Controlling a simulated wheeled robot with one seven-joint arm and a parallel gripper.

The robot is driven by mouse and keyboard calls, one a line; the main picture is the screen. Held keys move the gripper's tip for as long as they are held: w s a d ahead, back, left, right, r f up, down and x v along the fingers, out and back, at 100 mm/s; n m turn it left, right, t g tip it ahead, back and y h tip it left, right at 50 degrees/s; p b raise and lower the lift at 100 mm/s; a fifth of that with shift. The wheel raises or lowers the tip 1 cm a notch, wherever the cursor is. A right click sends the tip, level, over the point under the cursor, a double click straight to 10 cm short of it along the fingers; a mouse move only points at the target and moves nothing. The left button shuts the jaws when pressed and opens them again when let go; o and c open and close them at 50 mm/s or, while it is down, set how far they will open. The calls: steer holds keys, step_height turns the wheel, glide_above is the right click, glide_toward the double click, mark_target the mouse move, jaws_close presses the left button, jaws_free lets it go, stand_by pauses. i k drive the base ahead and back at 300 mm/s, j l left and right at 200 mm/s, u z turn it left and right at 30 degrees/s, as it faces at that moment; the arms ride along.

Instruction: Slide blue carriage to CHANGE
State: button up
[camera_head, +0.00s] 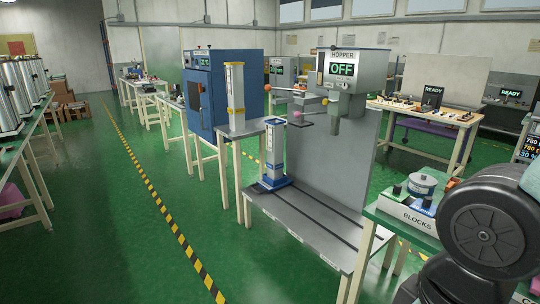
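The blue carriage (275,184) sits at the left end of a grey bench (318,239) with dark slots running along its top. A white column with blue bands (273,154) stands upright on the carriage. Small labels (287,229) show on the bench's front edge, but they are too small to read, so I cannot tell which one says CHANGE. My gripper is not in view; only part of my arm shows at the lower right, apart from the carriage.
A grey hopper (354,70) reading OFF stands over the bench before a grey panel (352,165). A white and yellow column (235,95) stands on a side table at left. A BLOCKS tray (405,217) is at right. Green floor is clear at left.

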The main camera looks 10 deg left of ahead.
mark_target(269, 184)
steer(key=i+j+u, duration=0.1)
steer(key=i+u, duration=0.25)
steer(key=i, duration=0.2)
steer(key=i+u, duration=0.3)
steer(key=i, duration=0.3)
steer(key=i+j+z, duration=0.2)
steer(key=i, duration=0.6)
steer(key=i+u, duration=0.35)
steer(key=i, duration=1.5)
steer(key=l, duration=0.1)
